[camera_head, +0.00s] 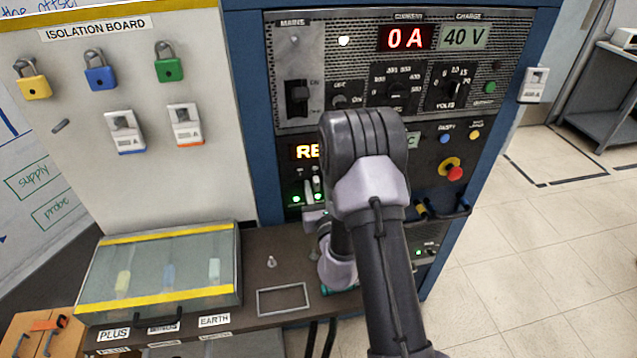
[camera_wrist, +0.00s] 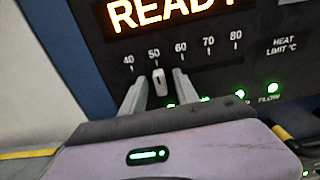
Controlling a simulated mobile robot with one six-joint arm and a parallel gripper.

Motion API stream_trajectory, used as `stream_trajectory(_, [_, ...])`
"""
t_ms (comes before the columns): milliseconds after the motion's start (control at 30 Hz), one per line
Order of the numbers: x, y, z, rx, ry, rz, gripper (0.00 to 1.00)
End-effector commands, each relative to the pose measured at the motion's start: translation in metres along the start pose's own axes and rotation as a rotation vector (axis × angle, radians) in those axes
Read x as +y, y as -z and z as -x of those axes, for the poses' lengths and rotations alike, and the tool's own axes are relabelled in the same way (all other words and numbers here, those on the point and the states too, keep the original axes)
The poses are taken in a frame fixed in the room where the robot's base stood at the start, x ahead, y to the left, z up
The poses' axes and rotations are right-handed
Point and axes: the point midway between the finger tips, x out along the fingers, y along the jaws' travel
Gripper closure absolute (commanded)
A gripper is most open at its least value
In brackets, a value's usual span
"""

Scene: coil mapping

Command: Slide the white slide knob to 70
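The white slide knob (camera_wrist: 160,82) sits on a slot under a scale marked 40 to 80 in the wrist view. It stands just below and slightly right of the 50 mark. My gripper (camera_wrist: 159,85) has one finger on each side of the knob, with a small gap visible on both sides. The fingers are open and I cannot tell how deep they reach around the knob. In the head view my arm covers most of this part of the panel.
A lit READY display (camera_wrist: 175,10) is above the scale, and green lights (camera_wrist: 240,94) are below it. In the head view, a red emergency button (camera_head: 455,173) is on the right of the panel. A shelf with a clear-lidded box (camera_head: 160,270) is below left.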

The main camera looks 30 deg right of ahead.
Motion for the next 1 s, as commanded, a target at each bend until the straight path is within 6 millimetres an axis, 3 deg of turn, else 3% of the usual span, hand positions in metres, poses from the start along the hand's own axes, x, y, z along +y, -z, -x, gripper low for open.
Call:
stream_trajectory(133, [-0.0001, -0.0001, 0.0000, 0.000, 0.000, 0.000, 0.68])
stream_trajectory(300, [-0.0002, -0.0001, -0.0001, 0.000, 0.000, 0.000, 1.00])
stream_trajectory(1000, [-0.0003, -0.0005, -0.0004, -0.001, 0.000, 0.000, 1.00])
